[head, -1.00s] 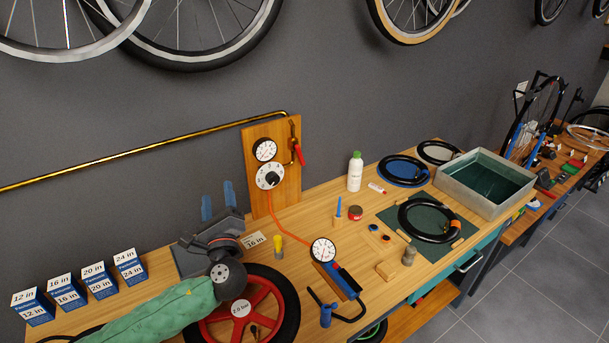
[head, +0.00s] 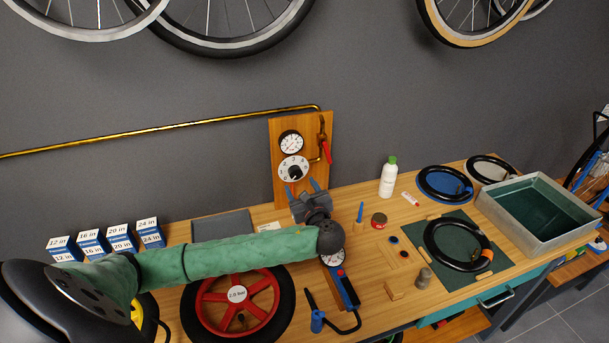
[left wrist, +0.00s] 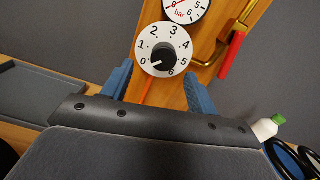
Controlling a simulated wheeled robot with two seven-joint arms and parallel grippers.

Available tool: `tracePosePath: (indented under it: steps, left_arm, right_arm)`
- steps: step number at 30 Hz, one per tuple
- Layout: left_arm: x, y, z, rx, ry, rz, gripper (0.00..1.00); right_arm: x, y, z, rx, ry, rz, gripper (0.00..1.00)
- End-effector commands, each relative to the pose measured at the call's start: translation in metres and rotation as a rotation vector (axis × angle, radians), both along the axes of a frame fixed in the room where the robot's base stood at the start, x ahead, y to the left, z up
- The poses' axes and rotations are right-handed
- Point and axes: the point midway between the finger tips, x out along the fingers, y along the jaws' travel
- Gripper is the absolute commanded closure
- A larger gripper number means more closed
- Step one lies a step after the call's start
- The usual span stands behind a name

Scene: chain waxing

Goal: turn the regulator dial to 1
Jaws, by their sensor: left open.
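The regulator dial (head: 294,168) is a white disc with a black knob on the upright wooden board. My right gripper is not in view.
A pressure gauge (head: 291,142) sits above the dial, and a red-handled valve (head: 326,151) with a brass pipe (head: 200,125) is beside it. A red wheel (head: 205,305), a white bottle (head: 388,178) and a metal tray (head: 540,240) are on the bench (head: 345,200).

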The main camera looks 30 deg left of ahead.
Motion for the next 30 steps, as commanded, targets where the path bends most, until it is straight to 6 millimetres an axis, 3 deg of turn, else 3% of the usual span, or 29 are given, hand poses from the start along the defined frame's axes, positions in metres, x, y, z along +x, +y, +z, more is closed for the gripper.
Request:
tracePosePath:
  steps: [3, 10, 22, 29, 30]
  left_arm:
    - [0.012, 0.014, 0.005, 0.002, 0.0, 0.001, 0.41]
    - [0.029, 0.034, 0.003, 0.002, -0.001, -0.001, 0.41]
    - [0.033, 0.04, 0.0, 0.0, -0.002, -0.001, 0.41]
    - [0.033, 0.039, 0.0, -0.001, -0.003, -0.002, 0.84]
    - [0.033, 0.039, 0.0, -0.001, -0.003, -0.001, 0.86]
  right_arm:
    - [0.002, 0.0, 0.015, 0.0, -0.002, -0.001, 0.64]
    - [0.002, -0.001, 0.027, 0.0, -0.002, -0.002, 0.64]
    - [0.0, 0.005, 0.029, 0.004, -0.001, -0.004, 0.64]
    - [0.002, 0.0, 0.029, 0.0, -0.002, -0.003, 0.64]
    - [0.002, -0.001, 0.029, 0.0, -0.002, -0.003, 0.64]
